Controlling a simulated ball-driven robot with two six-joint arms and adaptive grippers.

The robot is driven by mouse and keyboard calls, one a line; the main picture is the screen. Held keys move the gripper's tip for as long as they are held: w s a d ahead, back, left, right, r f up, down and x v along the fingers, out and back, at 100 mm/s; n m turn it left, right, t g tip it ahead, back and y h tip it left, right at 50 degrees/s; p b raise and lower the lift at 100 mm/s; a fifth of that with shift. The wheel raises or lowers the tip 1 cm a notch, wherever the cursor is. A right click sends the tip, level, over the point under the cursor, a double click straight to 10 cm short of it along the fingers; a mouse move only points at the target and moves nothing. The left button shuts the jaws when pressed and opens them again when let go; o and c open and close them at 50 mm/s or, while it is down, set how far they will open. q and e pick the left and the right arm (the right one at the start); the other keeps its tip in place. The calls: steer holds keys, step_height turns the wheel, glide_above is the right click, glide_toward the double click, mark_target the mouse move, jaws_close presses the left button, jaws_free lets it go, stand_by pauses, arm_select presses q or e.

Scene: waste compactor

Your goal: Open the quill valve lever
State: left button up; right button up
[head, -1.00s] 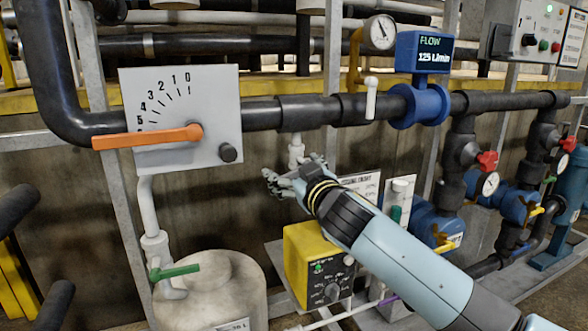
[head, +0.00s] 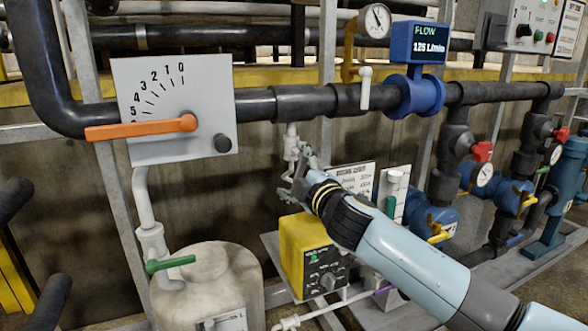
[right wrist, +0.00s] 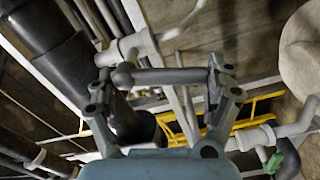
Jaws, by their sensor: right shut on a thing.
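The quill valve (head: 291,143) is a small white fitting hanging under the black pipe in the head view. My right gripper (head: 298,167) is at its lower end and hides part of it. In the right wrist view, the quill valve lever (right wrist: 165,76) is a grey bar with a rounded end, lying across between the two fingers of my right gripper (right wrist: 160,82). The gripper is shut on the lever, with a finger at each end of the bar. My left gripper is not in view.
Left of it are a dial panel (head: 190,80) with an orange lever (head: 140,129) and a white tank (head: 215,275). A yellow pump box (head: 308,255) stands below my right gripper. A blue flow meter (head: 418,92) sits on the pipe to the right.

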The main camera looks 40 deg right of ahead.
steer(key=shift+s+d+f+n, duration=0.1)
steer(key=shift+d+f+n, duration=0.15)
steer(key=shift+n, duration=0.65)
steer(key=shift+s+d+f+n, duration=0.1)
steer(key=shift+d+f+n, duration=0.1)
steer(key=shift+n, duration=0.7)
steer(key=o, duration=1.5)
steer(key=shift+r, duration=0.15)
steer(key=v, duration=1.2)
steer(key=shift+w+a, duration=0.15)
